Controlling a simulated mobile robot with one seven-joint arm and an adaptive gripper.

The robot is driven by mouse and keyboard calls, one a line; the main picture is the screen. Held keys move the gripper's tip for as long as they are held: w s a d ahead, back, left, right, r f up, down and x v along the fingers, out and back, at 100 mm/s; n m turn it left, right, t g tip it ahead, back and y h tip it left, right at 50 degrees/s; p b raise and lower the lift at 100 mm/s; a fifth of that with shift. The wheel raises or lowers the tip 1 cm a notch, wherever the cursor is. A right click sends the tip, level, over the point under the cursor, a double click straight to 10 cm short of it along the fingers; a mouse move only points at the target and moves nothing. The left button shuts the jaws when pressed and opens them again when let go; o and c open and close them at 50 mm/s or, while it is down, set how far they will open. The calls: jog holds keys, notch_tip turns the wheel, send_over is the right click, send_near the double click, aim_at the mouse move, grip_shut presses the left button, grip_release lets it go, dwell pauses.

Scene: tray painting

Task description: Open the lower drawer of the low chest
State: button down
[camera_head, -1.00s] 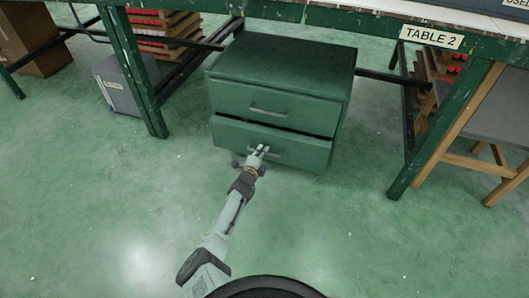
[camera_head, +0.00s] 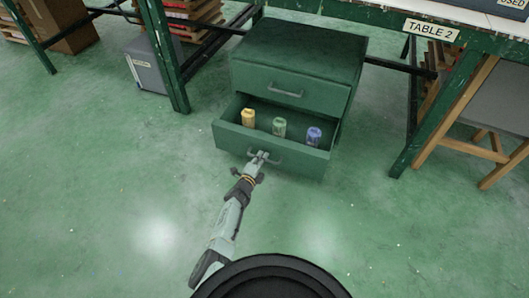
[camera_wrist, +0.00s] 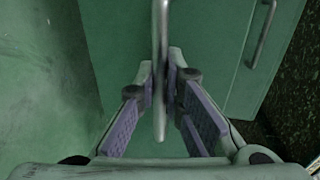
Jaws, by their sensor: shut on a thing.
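The low chest (camera_head: 300,52) is dark green and stands under the table. Its lower drawer (camera_head: 232,135) is pulled well out, and its inside shows. Three small containers stand in it: a yellow one (camera_head: 248,117), a pale green one (camera_head: 279,127) and a blue one (camera_head: 313,136). The upper drawer (camera_head: 310,92) is shut. My gripper (camera_head: 262,155) is at the front of the lower drawer, shut on its handle. In the wrist view the handle bar (camera_wrist: 160,70) runs between the two finger pads. A second handle (camera_wrist: 262,30) also shows there.
A table (camera_head: 385,28) labelled TABLE 2 stands over the chest, with green legs on both sides. A grey box (camera_head: 152,73) is at the left, and a wooden-legged stool (camera_head: 470,145) is at the right. The green floor (camera_head: 120,190) in front is clear.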

jog(key=shift+s, duration=0.3)
jog(key=c, duration=1.7)
grip_release()
jog(key=shift+a, duration=0.1)
